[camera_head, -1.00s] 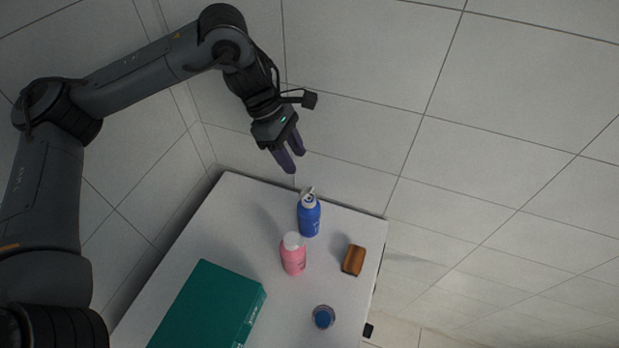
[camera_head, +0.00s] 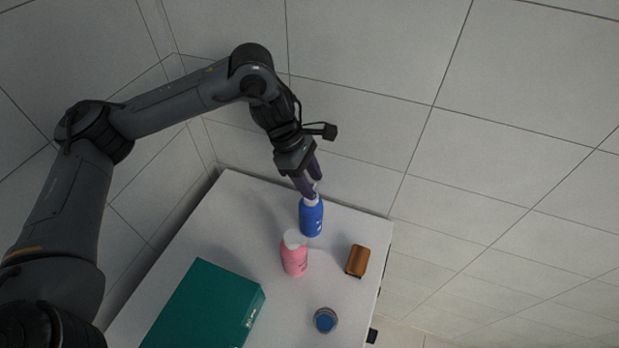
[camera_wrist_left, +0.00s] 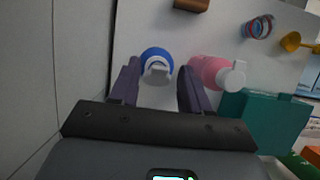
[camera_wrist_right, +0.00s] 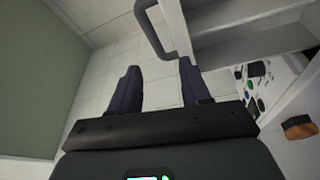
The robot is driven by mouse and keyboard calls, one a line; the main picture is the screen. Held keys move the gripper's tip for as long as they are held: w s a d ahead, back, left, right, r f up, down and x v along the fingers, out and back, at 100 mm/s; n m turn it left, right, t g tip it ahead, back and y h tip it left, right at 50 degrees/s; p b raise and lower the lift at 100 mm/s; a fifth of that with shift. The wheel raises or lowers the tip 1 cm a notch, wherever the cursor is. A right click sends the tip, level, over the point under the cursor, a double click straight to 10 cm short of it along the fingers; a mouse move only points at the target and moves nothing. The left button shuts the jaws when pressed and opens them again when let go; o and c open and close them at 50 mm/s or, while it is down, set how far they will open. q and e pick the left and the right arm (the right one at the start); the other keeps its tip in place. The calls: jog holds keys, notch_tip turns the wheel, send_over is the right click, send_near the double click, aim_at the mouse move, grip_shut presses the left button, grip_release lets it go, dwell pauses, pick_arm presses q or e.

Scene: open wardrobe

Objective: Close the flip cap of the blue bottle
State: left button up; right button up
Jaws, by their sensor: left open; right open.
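The blue bottle (camera_head: 312,219) stands upright near the back edge of the white top. Its white cap is mostly hidden by my left fingers in the head view. In the left wrist view the blue bottle (camera_wrist_left: 155,55) shows from above, with its white flip cap (camera_wrist_left: 157,73) tilted up, between and beyond my fingertips. My left gripper (camera_head: 310,193) is open at the cap; I cannot tell if it touches. It also shows in the left wrist view (camera_wrist_left: 157,80). My right gripper (camera_wrist_right: 158,85) is open and empty, away from the bottle, seen only in the right wrist view.
A pink bottle (camera_head: 294,256) with a white cap stands close in front of the blue one. A brown block (camera_head: 357,261), a round blue-topped container (camera_head: 325,320) and a teal box (camera_head: 205,308) share the white top (camera_head: 232,225). A wall rises behind it.

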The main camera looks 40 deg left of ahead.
aim_at(318, 200)
pick_arm(q)
grip_shut()
jog(key=shift+r+p, duration=0.2)
jog(key=shift+p, duration=0.3)
jog(key=y+p, duration=0.1)
jog(key=p, duration=0.2)
jog(key=d+g+y+p, duration=0.1)
jog(key=p, duration=0.3)
jog(key=w+d+y+p, duration=0.1)
jog(key=y+p, duration=0.1)
jog(key=p, duration=0.2)
jog(key=shift+d+f+g, duration=0.15)
jog(key=shift+f+g, duration=0.15)
jog(key=shift+w+d+f+y+p, duration=0.1)
jog(key=shift+d+f+y+p, duration=0.15)
jog(key=shift+y+p, duration=0.25)
jog(key=shift+w+d+f+g+y, duration=0.1)
jog(key=shift+f+g+y, duration=0.2)
jog(key=shift+y, duration=0.1)
jog(key=shift+w+d+f+g+y, duration=0.1)
jog(key=shift+d+f+g+y, duration=0.35)
jog(key=shift+y, duration=0.45)
jog(key=shift+w+d+f+g+y, duration=0.1)
jog(key=shift+f+g+y, duration=0.15)
jog(key=shift+f+y, duration=0.55)
jog(key=shift+s+a, duration=0.1)
